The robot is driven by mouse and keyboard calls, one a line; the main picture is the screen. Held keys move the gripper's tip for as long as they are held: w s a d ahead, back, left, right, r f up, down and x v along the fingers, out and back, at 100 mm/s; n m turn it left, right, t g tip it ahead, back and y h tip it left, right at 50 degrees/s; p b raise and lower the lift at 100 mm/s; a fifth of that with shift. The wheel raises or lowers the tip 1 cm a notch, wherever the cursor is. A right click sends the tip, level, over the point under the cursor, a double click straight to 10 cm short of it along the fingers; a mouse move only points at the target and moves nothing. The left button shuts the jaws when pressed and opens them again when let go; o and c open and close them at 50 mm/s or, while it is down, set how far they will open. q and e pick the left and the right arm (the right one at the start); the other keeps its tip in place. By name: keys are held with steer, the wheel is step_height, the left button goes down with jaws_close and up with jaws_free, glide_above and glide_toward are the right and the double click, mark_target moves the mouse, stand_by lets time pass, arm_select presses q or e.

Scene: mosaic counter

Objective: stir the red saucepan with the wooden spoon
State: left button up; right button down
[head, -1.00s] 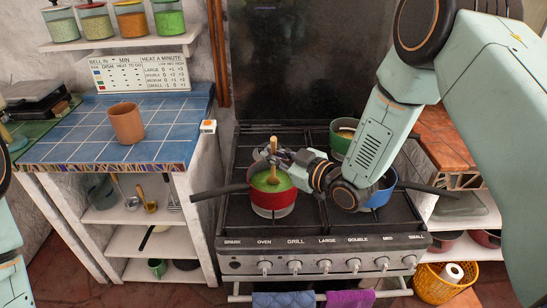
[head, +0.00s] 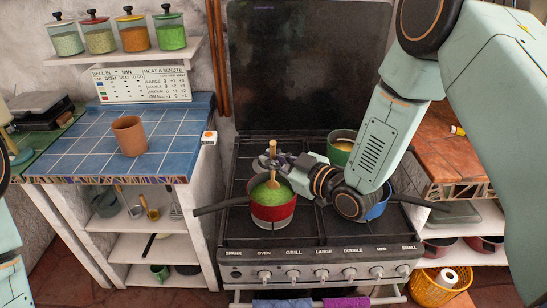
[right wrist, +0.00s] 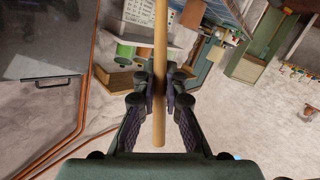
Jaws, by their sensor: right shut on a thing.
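The red saucepan (head: 273,213) stands on the front left of the black stove, with green contents inside and its dark handle pointing left. The wooden spoon (head: 272,150) stands nearly upright in the pan, its lower end in the green contents. My right gripper (head: 271,162) is shut on the spoon's handle above the pan. In the right wrist view the handle (right wrist: 160,45) runs between the two fingers (right wrist: 160,92). The left gripper is not visible; only a bit of my left arm shows at the left edge.
A green pot (head: 341,150) stands at the back of the stove (head: 300,240), and a blue pan (head: 378,208) is partly hidden behind my right arm. A terracotta cup (head: 129,136) stands on the blue tiled counter (head: 75,150). Glass jars (head: 134,33) stand on the shelf above.

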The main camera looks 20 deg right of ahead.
mark_target(273, 144)
steer(key=shift+s+a+r+p, duration=0.1)
steer(key=shift+s+r+p, duration=0.15)
steer(key=shift+r+p, duration=0.25)
steer(key=shift+s+a+r+p, duration=0.1)
steer(key=shift+s+r+p, duration=0.15)
steer(key=shift+r, duration=0.4)
steer(key=shift+w+r+p, duration=0.15)
steer(key=shift+r+p, duration=0.8)
steer(key=shift+r, duration=0.2)
steer(key=shift+r+p, duration=0.6)
steer(key=shift+r, duration=0.25)
steer(key=shift+f, duration=0.1)
